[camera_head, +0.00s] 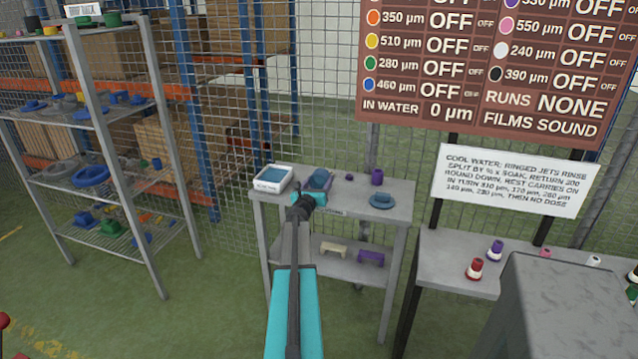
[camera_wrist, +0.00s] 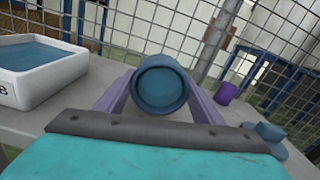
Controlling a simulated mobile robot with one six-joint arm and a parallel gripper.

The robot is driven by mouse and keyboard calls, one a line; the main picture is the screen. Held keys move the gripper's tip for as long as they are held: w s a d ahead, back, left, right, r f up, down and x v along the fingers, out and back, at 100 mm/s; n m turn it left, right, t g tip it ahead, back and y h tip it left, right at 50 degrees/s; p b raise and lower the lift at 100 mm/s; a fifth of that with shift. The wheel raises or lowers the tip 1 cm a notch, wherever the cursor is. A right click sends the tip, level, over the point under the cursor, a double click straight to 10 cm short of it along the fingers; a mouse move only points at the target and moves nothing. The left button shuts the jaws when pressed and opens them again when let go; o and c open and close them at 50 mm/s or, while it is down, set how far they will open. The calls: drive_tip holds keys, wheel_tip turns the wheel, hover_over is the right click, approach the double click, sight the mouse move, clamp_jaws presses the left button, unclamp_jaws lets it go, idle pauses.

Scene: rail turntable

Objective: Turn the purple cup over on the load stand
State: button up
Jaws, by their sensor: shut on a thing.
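The purple cup (camera_head: 377,177) stands at the back of the grey stand (camera_head: 345,211), right of my gripper; I cannot tell which way up it is. It also shows at the right of the wrist view (camera_wrist: 225,92), apart from my gripper. My gripper (camera_head: 317,187) is over the stand's left half. In the wrist view its two lavender fingers (camera_wrist: 160,95) are shut on a round blue piece (camera_wrist: 160,85), seen end-on with a raised rim. This blue piece (camera_head: 320,178) is partly hidden by the gripper in the head view.
A white tray of blue liquid (camera_head: 271,179) sits left of my gripper. A blue brimmed piece (camera_head: 381,201) lies at the stand's right front. Wire mesh (camera_head: 330,110) closes off the back. A shelf rack (camera_head: 90,150) stands left.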

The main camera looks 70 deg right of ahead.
drive_tip(key=shift+f, duration=0.4)
drive_tip(key=shift+f+b, duration=0.5)
drive_tip(key=shift+b, duration=0.25)
idle(0.6)
drive_tip(key=o, duration=1.3)
drive_tip(key=a+b, duration=0.2)
drive_tip(key=a, duration=1.1)
drive_tip(key=shift+s+a, duration=0.4)
